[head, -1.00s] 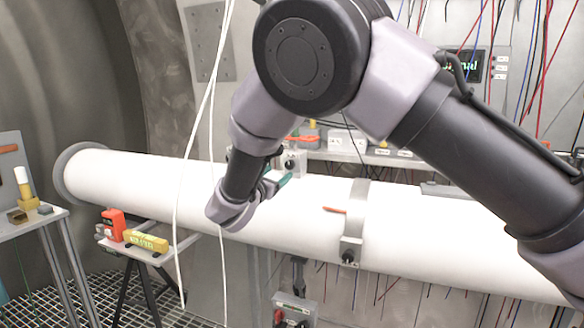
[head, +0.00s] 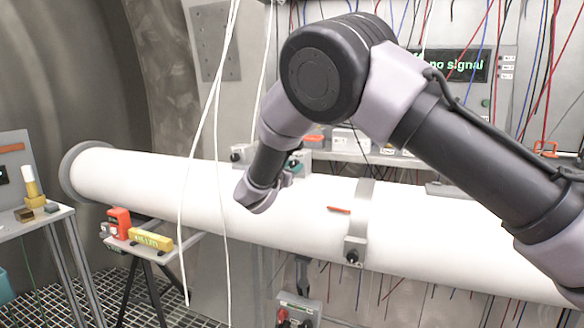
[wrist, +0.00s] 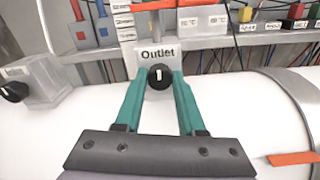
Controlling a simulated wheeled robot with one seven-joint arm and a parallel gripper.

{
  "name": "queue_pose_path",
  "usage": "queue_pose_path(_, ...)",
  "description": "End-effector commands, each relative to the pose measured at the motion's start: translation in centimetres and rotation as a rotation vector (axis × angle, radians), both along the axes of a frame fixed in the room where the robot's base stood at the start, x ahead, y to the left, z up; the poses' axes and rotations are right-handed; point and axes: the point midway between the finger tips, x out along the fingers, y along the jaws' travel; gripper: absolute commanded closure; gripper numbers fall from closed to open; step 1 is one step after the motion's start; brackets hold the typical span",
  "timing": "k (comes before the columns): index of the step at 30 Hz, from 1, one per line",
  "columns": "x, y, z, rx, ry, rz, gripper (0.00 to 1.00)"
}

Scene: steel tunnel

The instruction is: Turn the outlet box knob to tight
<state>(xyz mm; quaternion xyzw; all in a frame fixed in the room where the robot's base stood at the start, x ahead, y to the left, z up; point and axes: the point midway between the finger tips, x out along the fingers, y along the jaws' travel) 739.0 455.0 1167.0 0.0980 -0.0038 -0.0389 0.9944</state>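The outlet box (wrist: 151,57) is a pale box labelled "Outlet" on top of the white pipe, with a round black knob (wrist: 160,77) bearing a white mark that stands about upright. My gripper (wrist: 161,80) is open, its two teal fingers reaching forward on either side of the knob. A finger lies close to each side; I cannot tell whether they touch it. In the head view my gripper (head: 289,174) is at the front of the box, and my wrist and fingers partly hide the box and knob.
A second grey box with a black knob (wrist: 14,92) sits on the pipe to the left. A metal band (head: 361,210) and orange strip (wrist: 292,158) lie to the right. White cables (head: 205,130) hang in front of the pipe (head: 130,175). A shelf with labelled boxes stands behind.

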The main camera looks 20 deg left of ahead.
Motion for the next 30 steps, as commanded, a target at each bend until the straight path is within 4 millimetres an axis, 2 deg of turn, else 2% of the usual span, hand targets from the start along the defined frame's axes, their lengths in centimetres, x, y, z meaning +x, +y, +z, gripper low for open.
queue_pose_path(14,-0.03,0.0,0.0,0.072,-0.006,0.0,1.0)
queue_pose_path(30,0.0,-0.09,-0.02,0.525,-0.042,-0.001,1.0)
